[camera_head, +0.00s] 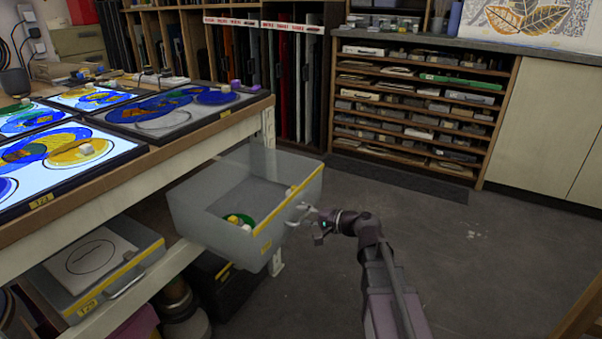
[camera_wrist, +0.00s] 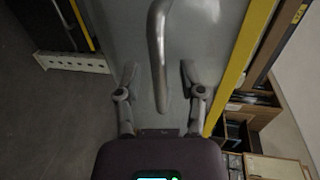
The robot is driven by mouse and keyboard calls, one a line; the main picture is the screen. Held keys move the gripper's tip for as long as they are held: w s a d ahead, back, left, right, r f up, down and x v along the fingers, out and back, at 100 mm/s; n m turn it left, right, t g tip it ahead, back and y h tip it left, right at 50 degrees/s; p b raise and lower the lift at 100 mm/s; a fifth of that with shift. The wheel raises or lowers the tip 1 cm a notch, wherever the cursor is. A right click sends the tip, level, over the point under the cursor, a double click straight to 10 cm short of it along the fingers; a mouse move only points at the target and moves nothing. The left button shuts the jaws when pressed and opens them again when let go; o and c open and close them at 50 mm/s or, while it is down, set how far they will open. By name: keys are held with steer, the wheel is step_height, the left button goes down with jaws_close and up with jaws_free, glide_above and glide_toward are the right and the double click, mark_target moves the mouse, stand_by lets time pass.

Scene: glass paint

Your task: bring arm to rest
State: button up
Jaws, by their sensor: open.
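My gripper (camera_head: 314,216) is open at the front of a pulled-out grey drawer (camera_head: 200,222) under the light table. In the wrist view my gripper (camera_wrist: 159,72) has one finger on each side of the drawer's metal handle (camera_wrist: 157,40), with a gap on both sides. The handle also shows in the head view (camera_head: 297,215). Whether the fingers touch the drawer front is unclear. My arm reaches up from the lower right. Inside the drawer lie a green disc (camera_head: 246,222) and small yellow and white pieces (camera_head: 234,219).
The light table's wooden edge (camera_head: 180,152) runs along the left, with glowing painted panels (camera_head: 70,150) on top. A second drawer (camera_head: 110,285) sits lower left. Paper shelves (camera_head: 415,110) stand at the back. The floor (camera_head: 470,260) to the right is clear.

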steer(key=w+d+t+h+p, duration=0.1)
steer(key=w+d+h+p, duration=0.3)
steer(key=d, duration=0.2)
steer(key=s+d+f+n+g+h+p, duration=0.1)
steer(key=s+d+f+n+g+h, duration=0.3)
steer(key=s, duration=0.7)
steer(key=s+d+f+n+g+h, duration=0.2)
steer(key=s+d+f+g+h, duration=0.3)
steer(key=s, duration=0.5)
step_height(320, 180, up, 38)
steer(key=a+p, duration=0.1)
steer(key=p, duration=3.7)
steer(key=shift+a+f, duration=0.2)
steer(key=shift+a, duration=0.1)
